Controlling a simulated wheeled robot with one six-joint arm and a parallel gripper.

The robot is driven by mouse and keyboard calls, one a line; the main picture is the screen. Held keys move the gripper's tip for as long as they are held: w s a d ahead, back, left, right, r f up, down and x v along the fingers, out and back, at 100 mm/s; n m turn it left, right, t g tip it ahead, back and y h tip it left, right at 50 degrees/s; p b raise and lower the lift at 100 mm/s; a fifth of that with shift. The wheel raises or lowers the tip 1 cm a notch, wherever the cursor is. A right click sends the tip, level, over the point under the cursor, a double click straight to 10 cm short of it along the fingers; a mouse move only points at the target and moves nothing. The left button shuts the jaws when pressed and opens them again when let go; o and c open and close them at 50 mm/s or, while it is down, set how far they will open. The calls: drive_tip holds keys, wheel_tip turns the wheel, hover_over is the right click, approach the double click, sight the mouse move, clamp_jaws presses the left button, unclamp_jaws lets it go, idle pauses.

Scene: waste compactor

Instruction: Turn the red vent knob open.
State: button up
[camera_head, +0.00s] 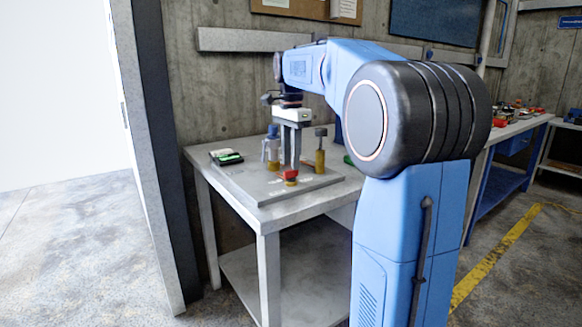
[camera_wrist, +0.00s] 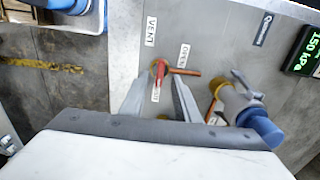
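The red vent knob (camera_head: 291,174) stands on the grey panel. In the wrist view the red knob (camera_wrist: 160,69) is a narrow bar lying along the line toward a partly hidden label that seems to read SHUT (camera_wrist: 155,94). An orange-brown bar (camera_wrist: 186,72) beside it points right, near the OPEN label (camera_wrist: 183,55). My gripper (camera_head: 290,165) points down just above the knob. In the wrist view its fingertips (camera_wrist: 161,78) lie either side of the red bar, with a visible gap. Whether either finger touches it cannot be told.
The grey panel (camera_head: 255,187) lies on a table (camera_head: 270,217). A blue-topped valve (camera_wrist: 262,128) stands near the gripper's right finger. A display (camera_wrist: 309,48) reads 150 kPa. A dark-topped brass post (camera_head: 320,158) stands right of the gripper. A grey wall post (camera_head: 150,150) rises at left.

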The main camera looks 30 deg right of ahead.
sight(291, 175)
drive_tip(key=shift+f, duration=1.5)
clamp_jaws()
